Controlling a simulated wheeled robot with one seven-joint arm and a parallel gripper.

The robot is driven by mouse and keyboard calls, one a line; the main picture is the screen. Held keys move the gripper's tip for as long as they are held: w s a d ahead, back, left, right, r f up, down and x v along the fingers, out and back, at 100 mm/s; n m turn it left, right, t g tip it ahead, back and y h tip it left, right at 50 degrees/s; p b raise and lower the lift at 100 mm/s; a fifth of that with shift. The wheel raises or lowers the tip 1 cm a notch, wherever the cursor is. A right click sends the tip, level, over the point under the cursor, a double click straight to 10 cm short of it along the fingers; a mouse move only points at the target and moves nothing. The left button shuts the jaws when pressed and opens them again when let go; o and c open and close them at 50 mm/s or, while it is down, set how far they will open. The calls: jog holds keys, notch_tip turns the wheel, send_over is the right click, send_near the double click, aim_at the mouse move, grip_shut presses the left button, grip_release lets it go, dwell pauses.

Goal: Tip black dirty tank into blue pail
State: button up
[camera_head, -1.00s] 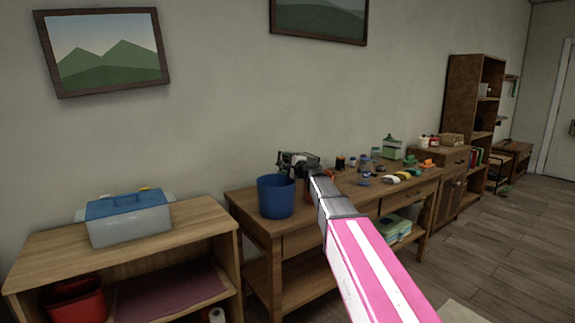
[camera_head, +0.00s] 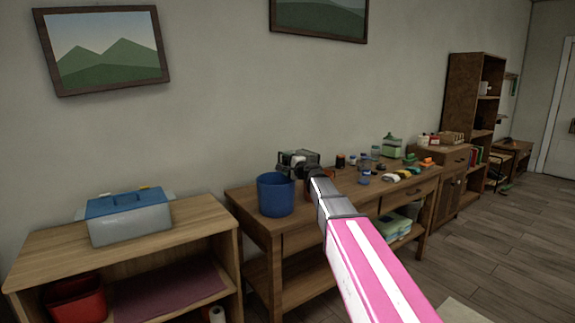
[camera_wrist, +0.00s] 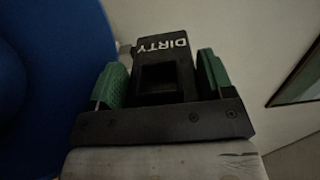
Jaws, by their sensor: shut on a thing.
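The blue pail (camera_head: 275,195) stands upright on the left end of the wooden table. My gripper (camera_head: 297,160) is just behind and to the right of the pail's rim. In the wrist view, my gripper (camera_wrist: 163,82) has its green pads shut on both sides of the black dirty tank (camera_wrist: 165,60), which bears the white word "DIRTY". The pail's blue wall (camera_wrist: 45,80) fills the left of the wrist view, close beside the tank. The tank is small and partly hidden by my gripper in the head view. The pail's inside is hidden.
The wooden table (camera_head: 290,240) holds several small jars, bottles and coloured items to the right of the pail. A lower shelf unit (camera_head: 190,222) at left carries a clear box with a blue lid (camera_head: 128,215). The wall stands close behind.

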jog(key=shift+f+n, duration=0.2)
jog(key=shift+n, duration=0.3)
dwell(0.6)
jog(key=shift+n, duration=0.4)
jog(key=shift+n, duration=0.4)
jog(key=shift+r, duration=0.15)
